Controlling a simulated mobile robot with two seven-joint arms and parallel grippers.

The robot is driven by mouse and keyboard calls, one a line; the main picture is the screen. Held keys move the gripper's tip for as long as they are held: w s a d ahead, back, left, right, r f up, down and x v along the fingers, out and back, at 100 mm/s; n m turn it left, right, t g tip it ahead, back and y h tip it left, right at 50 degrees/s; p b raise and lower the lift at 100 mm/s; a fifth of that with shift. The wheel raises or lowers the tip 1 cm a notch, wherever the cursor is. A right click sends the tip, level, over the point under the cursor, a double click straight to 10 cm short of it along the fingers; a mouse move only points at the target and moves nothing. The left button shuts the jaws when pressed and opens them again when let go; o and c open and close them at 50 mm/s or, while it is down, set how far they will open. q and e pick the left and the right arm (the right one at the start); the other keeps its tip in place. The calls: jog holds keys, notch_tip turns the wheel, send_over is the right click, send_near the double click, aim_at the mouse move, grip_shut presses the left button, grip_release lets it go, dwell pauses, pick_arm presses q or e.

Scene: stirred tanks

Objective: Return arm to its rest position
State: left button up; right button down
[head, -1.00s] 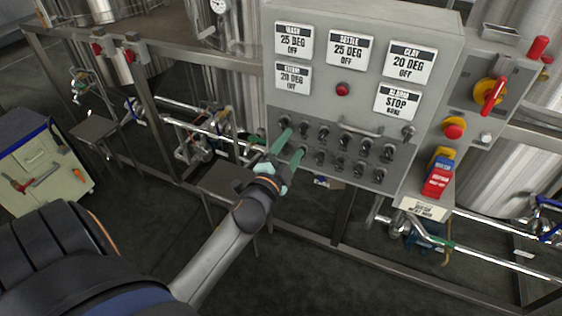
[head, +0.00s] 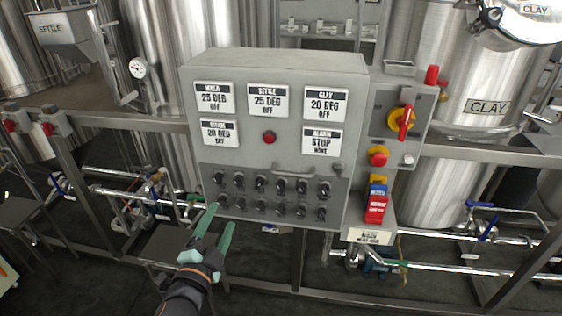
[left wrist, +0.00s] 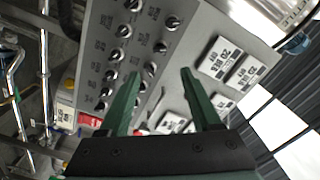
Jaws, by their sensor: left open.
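My left gripper (head: 219,226) is in the lower left of the head view, in front of and below the grey control panel (head: 225,160). Its two green fingers are apart, with nothing between them. In the left wrist view the open fingers (left wrist: 158,88) point toward the panel, with the knobs (left wrist: 117,55) on the left and the white label plates (left wrist: 222,58) on the right. The fingers look apart from the knobs. My right gripper is in neither view.
A red-and-yellow rotary switch (head: 405,122) and red and blue tags (head: 376,204) are at the panel's right. A metal frame rail (head: 480,153) and pipes (head: 470,261) run around it. A steel tank marked CLAY (head: 487,107) stands at right, and a SETTLE hopper (head: 65,30) at upper left.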

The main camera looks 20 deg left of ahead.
pick_arm(q)
jog(key=s+d+f+n+g+h, duration=0.2)
jog(key=s+d+f, duration=0.3)
jog(key=f, duration=0.3)
jog(key=s+d+f+n+g+h+p, duration=0.1)
jog(key=s+d+f+n+g+h, duration=0.1)
jog(key=f, duration=0.6)
jog(key=s+d+f+n+g+h, duration=0.2)
jog(key=s+d+f+n+g, duration=0.1)
jog(key=s+d+f, duration=0.4)
jog(key=shift+s+d+f+g+h+p, duration=0.3)
jog(key=shift+s+d+f+g+h, duration=0.1)
jog(key=shift+s+g, duration=0.25)
